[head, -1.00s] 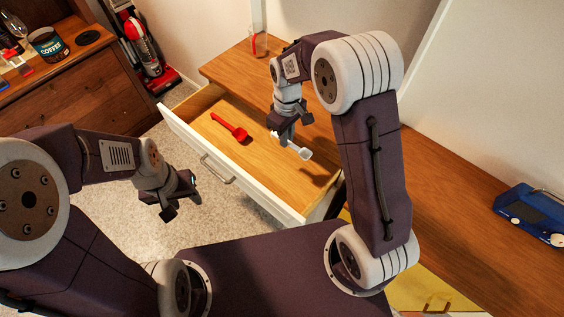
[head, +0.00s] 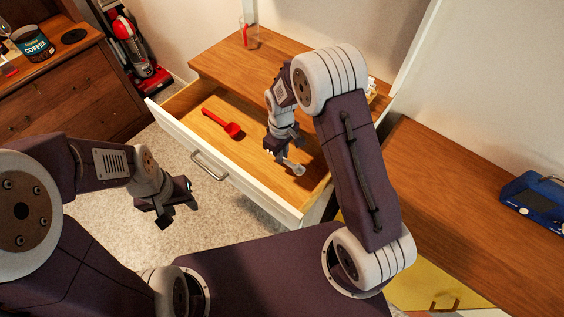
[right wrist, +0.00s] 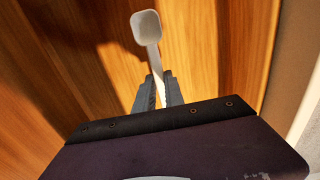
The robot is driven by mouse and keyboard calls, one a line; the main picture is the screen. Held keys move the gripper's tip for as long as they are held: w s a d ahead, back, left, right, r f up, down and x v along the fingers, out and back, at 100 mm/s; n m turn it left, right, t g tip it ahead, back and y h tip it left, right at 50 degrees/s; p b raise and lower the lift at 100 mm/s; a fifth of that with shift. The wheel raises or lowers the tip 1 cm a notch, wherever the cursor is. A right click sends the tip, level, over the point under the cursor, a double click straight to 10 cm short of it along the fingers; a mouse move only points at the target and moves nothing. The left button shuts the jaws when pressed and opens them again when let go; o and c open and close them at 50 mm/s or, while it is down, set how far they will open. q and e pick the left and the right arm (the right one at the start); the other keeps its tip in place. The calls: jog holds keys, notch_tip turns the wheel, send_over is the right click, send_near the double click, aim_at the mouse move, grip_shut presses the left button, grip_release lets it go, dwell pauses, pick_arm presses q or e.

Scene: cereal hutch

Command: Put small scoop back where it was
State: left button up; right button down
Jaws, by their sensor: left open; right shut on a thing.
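A small white scoop (head: 296,168) is held in my right gripper (head: 280,153), over the right part of the open drawer (head: 257,193). In the right wrist view the scoop (right wrist: 147,30) sticks out beyond the fingers, its handle between the two fingertips (right wrist: 158,92). The wooden drawer bottom lies behind it; I cannot tell whether the scoop touches it. A red scoop (head: 222,124) lies in the drawer to the left. My left gripper (head: 172,209) is open and empty, outside the drawer above the carpet.
A glass with a red item (head: 249,33) stands on the wooden top (head: 220,62) behind the drawer. A blue device (head: 537,199) lies on the counter at right. A red vacuum cleaner (head: 131,45) stands at the back left. The drawer's left part has bare room.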

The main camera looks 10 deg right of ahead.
aim_at(281, 168)
notch_tip(281, 168, down, 3)
jog(key=shift+s+f, duration=0.1)
jog(key=shift+s, duration=0.05)
jog(key=shift+f, duration=0.3)
jog(key=c, duration=1.4)
grip_release()
jog(key=shift+c, duration=0.2)
